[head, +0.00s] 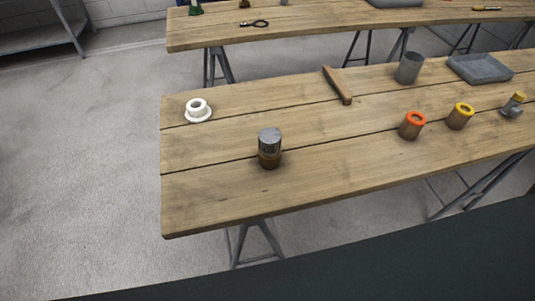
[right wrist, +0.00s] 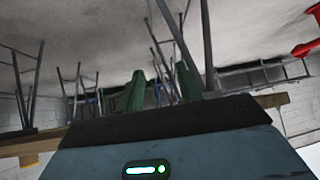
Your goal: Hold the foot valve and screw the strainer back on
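A grey slotted cylinder, which looks like the strainer (head: 269,141), stands upright on a short brown-brass body, which looks like the foot valve (head: 269,160). Both are near the front left of the near wooden table in the head view. They touch, one above the other; I cannot tell whether the thread is engaged. My right gripper (right wrist: 161,84) shows in the right wrist view with its two dark green fingers apart and nothing between them. Neither gripper shows in the head view, and my left gripper is in no view.
The near table (head: 225,185) also holds a white flanged ring (head: 198,113), a wooden bar (head: 338,87), a grey cup (head: 409,69), a grey tray (head: 480,69), an orange-topped cylinder (head: 411,128) and a yellow-topped one (head: 460,117). Bare wood surrounds the valve. A second table (head: 310,20) stands behind.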

